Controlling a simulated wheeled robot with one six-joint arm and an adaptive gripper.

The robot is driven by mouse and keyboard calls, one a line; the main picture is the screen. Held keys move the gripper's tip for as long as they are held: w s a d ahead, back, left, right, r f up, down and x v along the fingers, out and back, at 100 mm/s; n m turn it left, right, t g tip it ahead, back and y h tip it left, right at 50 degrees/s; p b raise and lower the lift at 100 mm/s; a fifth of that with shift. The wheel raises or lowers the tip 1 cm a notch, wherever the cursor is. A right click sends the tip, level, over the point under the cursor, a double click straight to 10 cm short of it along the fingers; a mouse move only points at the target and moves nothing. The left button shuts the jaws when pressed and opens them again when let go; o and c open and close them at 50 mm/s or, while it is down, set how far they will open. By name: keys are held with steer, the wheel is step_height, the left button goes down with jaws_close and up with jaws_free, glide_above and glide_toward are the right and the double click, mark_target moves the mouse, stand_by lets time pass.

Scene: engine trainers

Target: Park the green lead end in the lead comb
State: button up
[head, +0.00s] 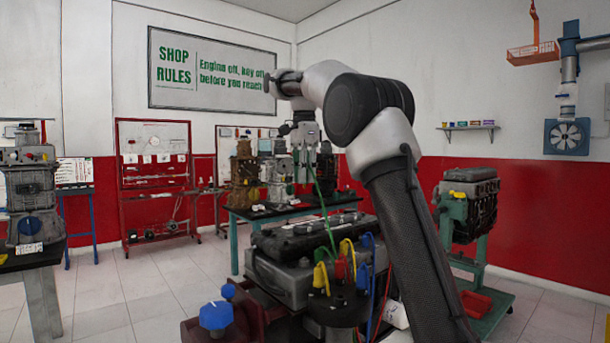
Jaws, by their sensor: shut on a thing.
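My gripper (304,178) is raised above the engine trainer, left of my arm, with its fingers pointing down. It is shut on the green lead (322,205), which hangs from the fingers and runs down behind the yellow and red leads. The lead's end at the fingers is too small to make out. Yellow leads (347,252) and a blue lead (367,275) loop up beside the engine (285,268). I cannot clearly make out the lead comb among the leads and dark parts, and my arm hides some of that area.
A blue knob (216,316) stands at the front left of the trainer. A green table (240,214) with engine parts is behind. Another engine (470,205) stands on a green stand at right. The tiled floor (150,285) at left is clear.

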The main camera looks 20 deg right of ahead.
steer(key=shift+d+f, duration=0.1)
steer(key=shift+f, duration=2.1)
steer(key=shift+s+d+r, duration=0.1)
steer(key=shift+s+d+r, duration=0.1)
steer(key=shift+d+r, duration=0.05)
steer(key=shift+r, duration=0.05)
steer(key=shift+d+r, duration=0.1)
steer(key=shift+r, duration=0.05)
